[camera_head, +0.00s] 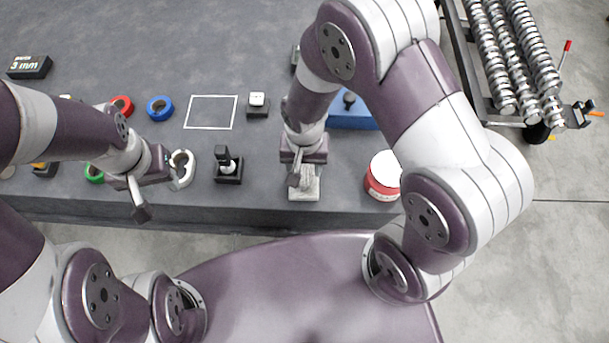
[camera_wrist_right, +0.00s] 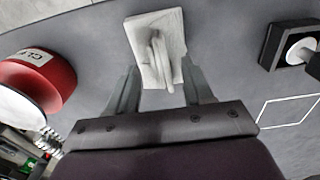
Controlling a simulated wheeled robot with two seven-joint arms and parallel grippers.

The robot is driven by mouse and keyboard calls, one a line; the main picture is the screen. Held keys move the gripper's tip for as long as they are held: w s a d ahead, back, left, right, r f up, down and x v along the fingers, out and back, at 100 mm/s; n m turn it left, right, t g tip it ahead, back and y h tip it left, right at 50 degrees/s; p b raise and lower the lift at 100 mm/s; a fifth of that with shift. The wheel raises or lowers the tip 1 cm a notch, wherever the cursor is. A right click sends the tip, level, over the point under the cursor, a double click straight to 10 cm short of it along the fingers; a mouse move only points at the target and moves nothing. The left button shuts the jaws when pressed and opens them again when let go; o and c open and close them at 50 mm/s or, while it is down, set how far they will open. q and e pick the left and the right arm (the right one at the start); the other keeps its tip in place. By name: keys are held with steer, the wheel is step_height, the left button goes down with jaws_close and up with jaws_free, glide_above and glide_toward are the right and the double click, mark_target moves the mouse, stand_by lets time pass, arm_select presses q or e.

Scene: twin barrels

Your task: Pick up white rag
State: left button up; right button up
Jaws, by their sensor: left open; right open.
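The white rag (camera_head: 304,190) lies near the front edge of the dark grey table, with a raised fold along its middle. In the right wrist view the rag (camera_wrist_right: 173,28) is ahead of the fingertips, its fold in line with the gap between them. My right gripper (camera_head: 303,172) is open above the rag and covers part of it in the head view. Both right fingers (camera_wrist_right: 160,80) show, with nothing clamped between them. My left gripper (camera_head: 158,190) is open and empty at the table's front left, beside a white ring (camera_head: 183,181).
A red can with a white lid (camera_head: 382,177) stands right of the rag; it also shows in the wrist view (camera_wrist_right: 40,80). A black stand (camera_head: 228,168) is to the left. A blue block (camera_head: 352,118) lies behind. Red (camera_head: 122,105) and blue (camera_head: 160,108) rings lie further left.

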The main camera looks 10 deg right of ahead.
step_height(320, 180, down, 2)
steer(key=shift+w, duration=0.1)
jaws_close()
steer(key=shift+r, duration=0.15)
step_height(320, 180, up, 4)
steer(key=shift+d+r, duration=0.15)
steer(key=shift+r, duration=0.05)
steer(key=s+d+r+p, duration=0.1)
steer(key=s+d+r, duration=0.5)
steer(key=s+d, duration=0.1)
steer(key=shift+s+d+r+p, duration=0.25)
steer(key=shift+s+d+p, duration=0.1)
steer(key=shift+s, duration=0.45)
steer(key=c, duration=0.9)
jaws_free()
